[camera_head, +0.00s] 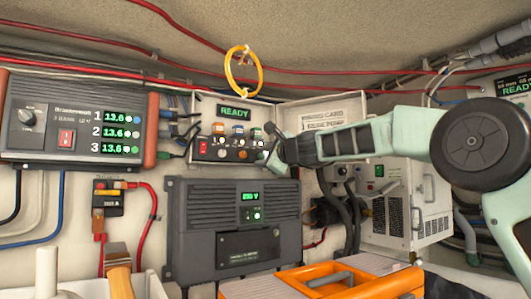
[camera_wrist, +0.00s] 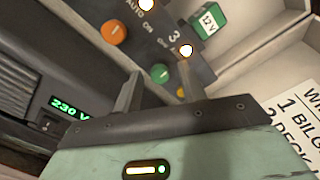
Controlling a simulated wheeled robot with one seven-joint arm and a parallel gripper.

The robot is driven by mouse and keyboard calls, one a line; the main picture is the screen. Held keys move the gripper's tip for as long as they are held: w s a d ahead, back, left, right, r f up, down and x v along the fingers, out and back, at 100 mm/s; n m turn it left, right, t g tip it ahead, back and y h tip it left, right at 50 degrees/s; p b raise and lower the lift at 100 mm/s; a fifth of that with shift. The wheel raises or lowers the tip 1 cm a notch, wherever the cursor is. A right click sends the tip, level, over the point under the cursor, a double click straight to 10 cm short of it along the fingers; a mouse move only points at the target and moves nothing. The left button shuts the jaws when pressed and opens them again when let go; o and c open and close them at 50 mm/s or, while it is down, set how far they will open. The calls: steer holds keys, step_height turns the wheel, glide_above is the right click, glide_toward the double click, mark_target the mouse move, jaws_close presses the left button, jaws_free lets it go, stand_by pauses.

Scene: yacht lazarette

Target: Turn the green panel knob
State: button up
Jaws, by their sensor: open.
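The green panel knob (camera_wrist: 161,71) is a small round knob on the dark switch strip in the wrist view. It lies between the fingertips of my open gripper (camera_wrist: 160,78), with no clear contact visible on either side. I cannot tell the depth gap or which way the knob points. In the head view my gripper (camera_head: 272,157) is at the right end of the switch panel (camera_head: 207,112) under the READY display. I cannot make out the green knob clearly there. An orange knob (camera_wrist: 114,32) sits to the upper left of it in the wrist view.
A lit lamp (camera_wrist: 186,50) and a green 12 V block (camera_wrist: 208,20) are close to the knob. The grey 230 V unit (camera_head: 232,225) is below the panel. A yellow ring (camera_head: 243,72) hangs above. An orange toolbox (camera_head: 345,285) stands in front.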

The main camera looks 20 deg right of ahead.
jaws_close()
steer(key=shift+n, duration=0.3)
steer(key=n+b, duration=0.1)
steer(key=n, duration=0.3)
steer(key=shift+f+b, duration=0.15)
steer(key=shift+b, duration=0.15)
steer(key=shift+n+b, duration=0.65)
steer(key=shift+n, duration=1.55)
jaws_free()
